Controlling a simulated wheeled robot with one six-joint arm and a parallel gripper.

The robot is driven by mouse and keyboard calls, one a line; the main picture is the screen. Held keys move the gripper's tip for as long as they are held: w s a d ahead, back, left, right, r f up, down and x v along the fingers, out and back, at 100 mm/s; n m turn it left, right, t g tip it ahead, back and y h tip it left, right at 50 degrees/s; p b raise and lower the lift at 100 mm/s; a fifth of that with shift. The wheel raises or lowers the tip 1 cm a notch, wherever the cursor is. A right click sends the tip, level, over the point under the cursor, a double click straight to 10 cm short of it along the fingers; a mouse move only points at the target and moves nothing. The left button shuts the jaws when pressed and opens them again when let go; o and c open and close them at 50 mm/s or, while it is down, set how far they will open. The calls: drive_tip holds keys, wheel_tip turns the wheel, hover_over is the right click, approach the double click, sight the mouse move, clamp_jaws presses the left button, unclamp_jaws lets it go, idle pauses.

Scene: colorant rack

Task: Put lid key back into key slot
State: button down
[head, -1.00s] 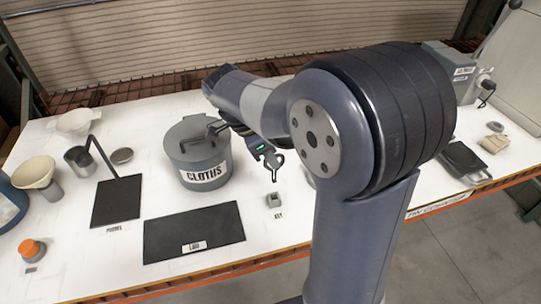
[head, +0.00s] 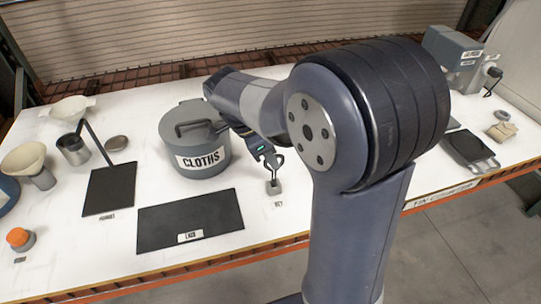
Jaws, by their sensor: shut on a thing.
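The key slot (head: 273,188) is a small grey block on the white table, beside its printed label, right of the lidded pot. My gripper (head: 271,163) is just above the slot, to the right of the pot, and is shut on the lid key (head: 274,177). The key is small and dark, and little of it shows. Its lower end reaches down to the top of the slot. I cannot tell whether it is inside the opening or only over it.
A grey lidded pot marked CLOTHS (head: 193,138) stands close left of my gripper. A black mat (head: 190,218) lies in front of it. A black panel (head: 109,190), a metal cup (head: 73,150) and funnels are farther left. A dark scale-like plate (head: 470,150) lies at right.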

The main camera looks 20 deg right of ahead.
sight(272, 170)
drive_tip(key=shift+f+b, duration=1.6)
drive_tip(key=shift+f, duration=0.3)
drive_tip(key=c, duration=1.5)
unclamp_jaws()
drive_tip(key=v, duration=1.1)
drive_tip(key=shift+f, duration=0.1)
drive_tip(key=x, duration=1)
drive_tip(key=shift+d+f, duration=0.2)
drive_tip(key=shift+r+p, duration=0.45)
drive_tip(key=shift+p, duration=0.1)
drive_tip(key=shift+f, duration=0.15)
